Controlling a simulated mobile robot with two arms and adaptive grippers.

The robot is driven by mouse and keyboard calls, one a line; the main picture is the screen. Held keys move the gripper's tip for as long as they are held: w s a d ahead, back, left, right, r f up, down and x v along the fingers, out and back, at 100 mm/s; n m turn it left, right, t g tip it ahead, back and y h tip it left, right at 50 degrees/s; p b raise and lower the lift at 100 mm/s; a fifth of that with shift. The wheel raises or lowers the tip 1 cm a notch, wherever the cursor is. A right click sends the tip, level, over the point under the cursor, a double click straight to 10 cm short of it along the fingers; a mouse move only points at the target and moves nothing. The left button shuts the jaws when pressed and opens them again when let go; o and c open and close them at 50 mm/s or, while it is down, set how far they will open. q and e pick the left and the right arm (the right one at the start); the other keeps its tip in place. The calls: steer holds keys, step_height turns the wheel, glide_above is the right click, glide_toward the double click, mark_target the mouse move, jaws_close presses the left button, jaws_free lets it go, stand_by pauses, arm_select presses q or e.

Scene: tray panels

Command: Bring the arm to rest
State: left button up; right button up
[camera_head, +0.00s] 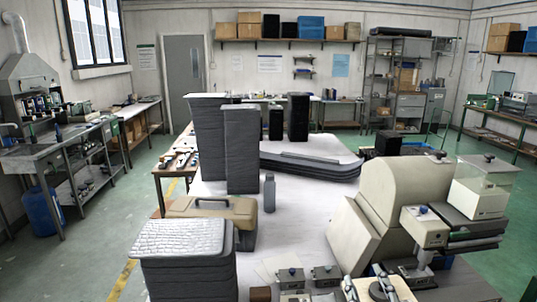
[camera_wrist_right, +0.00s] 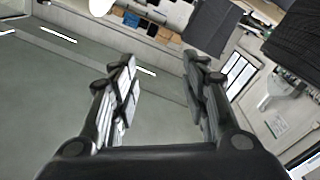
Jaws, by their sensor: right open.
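My right gripper (camera_head: 364,277) shows at the bottom edge of the head view, right of centre, over the near part of the white table. In the right wrist view the two dark fingers of the right gripper (camera_wrist_right: 160,62) stand wide apart with nothing between them. Behind them are the grey floor and, tilted, the far room. No held object shows. My left gripper is in neither view.
Tall dark stacks (camera_head: 242,150) stand on the white table (camera_head: 309,205), with a lower pale-topped stack (camera_head: 185,265) at the near left. A tan case (camera_head: 213,206) and a grey bottle (camera_head: 269,193) sit between. A large beige machine (camera_head: 400,190) stands right.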

steer(key=s+d+f+m+g+h, duration=0.25)
steer(key=s+f+g, duration=0.25)
steer(key=f, duration=0.5)
steer(key=s+a+f+m+g+y, duration=0.1)
steer(key=s+f+g, duration=0.5)
steer(key=s, duration=0.5)
steer(key=s+a+f+g+y, duration=0.1)
steer(key=s+f+g, duration=0.3)
steer(key=s+f, duration=0.5)
step_height(320, 180, down, 27)
steer(key=s+g+b, duration=0.1)
steer(key=s+b, duration=0.1)
steer(key=s+d+f+g+b, duration=0.1)
steer(key=s+d+f, duration=0.1)
steer(key=s+f, duration=1.5)
steer(key=shift+s+d+f, duration=0.15)
steer(key=shift+d+f, duration=0.2)
steer(key=shift+f, duration=0.2)
